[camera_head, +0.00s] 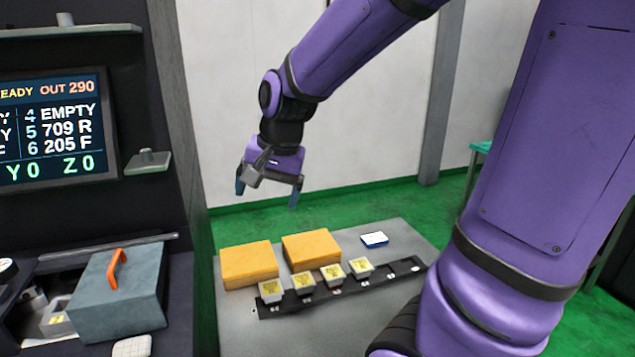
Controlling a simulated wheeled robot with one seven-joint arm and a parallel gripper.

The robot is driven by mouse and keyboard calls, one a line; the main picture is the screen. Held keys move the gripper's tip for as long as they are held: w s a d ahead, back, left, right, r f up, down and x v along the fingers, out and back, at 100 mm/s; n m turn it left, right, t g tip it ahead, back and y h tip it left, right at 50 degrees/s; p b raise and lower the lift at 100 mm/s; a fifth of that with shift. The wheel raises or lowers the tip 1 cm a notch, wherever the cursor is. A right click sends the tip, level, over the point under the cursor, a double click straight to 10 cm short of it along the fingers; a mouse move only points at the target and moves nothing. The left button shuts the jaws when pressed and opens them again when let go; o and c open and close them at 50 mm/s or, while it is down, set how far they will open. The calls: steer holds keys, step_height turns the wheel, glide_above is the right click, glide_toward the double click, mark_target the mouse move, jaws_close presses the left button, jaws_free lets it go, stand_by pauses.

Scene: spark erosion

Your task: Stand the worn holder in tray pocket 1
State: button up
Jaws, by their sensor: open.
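My gripper (267,194) hangs open and empty in the air above the back left of the grey table, pointing down, apart from everything below. A long black tray (377,279) lies along the front of the table. Several pale holders with yellow tops stand in it: one at the left end (270,291), then others (303,284), (332,274) and (361,268). The pockets at its right end look empty. The pocket numbers are too small to read. A similar pale block with a yellow label (57,321) sits at the far left. I cannot tell which holder is worn.
Two orange-yellow blocks (249,263), (312,248) stand behind the tray. A blue-and-white card (374,239) lies behind it. At left are a grey box (112,295) with an orange handle, a dark cabinet and a screen (52,130) reading "4 EMPTY". My arm hides the table's right front.

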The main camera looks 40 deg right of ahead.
steer(key=s+r+n+t, duration=0.1)
steer(key=s+r+n, duration=0.2)
steer(key=s, duration=0.4)
steer(key=s+a+r+n+t+h, duration=0.1)
steer(key=s+r+n, duration=0.2)
steer(key=s+n, duration=0.2)
steer(key=shift+s+r+n, duration=0.4)
steer(key=shift+s, duration=0.95)
